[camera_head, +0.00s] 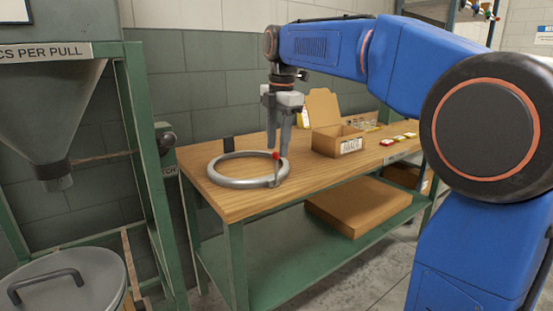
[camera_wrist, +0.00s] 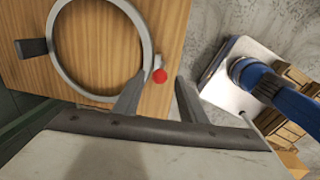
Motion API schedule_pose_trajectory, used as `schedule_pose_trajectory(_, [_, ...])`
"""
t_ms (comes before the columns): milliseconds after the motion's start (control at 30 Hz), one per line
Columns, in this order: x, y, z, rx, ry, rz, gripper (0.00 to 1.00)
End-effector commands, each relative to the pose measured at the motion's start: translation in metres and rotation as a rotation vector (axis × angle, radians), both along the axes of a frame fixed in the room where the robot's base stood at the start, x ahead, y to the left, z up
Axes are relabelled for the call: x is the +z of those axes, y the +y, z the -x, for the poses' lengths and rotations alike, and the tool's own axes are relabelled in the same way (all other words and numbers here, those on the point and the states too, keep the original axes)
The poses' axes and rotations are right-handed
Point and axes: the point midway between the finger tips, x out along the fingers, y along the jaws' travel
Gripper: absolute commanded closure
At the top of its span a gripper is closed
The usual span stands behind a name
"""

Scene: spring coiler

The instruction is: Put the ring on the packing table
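The ring (camera_head: 222,184) is a grey metal hoop with a small red ball (camera_head: 276,155) standing on its right side. It appears to lie flat on the wooden packing table (camera_head: 245,206), near the left end. The ring also shows in the wrist view (camera_wrist: 58,68). My gripper (camera_head: 278,150) points down above the ring's right side. In the wrist view its two fingers (camera_wrist: 160,84) are apart, with the red ball showing in the gap just beyond the tips. No part of the ring is seen clamped between them.
An open cardboard box (camera_head: 326,143) and small coloured items (camera_head: 399,138) are to the right. A flat carton (camera_head: 358,208) lies on the green lower shelf. A hopper (camera_head: 50,120) stands at left.

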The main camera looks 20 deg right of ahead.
Motion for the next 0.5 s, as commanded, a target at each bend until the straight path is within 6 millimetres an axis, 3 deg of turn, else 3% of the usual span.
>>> schedule_pose_trajectory(200, [0.03,-0.001,0.002,0.0,-0.001,0.0,0.62])
schedule_pose_trajectory(500, [0.04,-0.001,0.004,0.0,0.0,0.0,0.62])
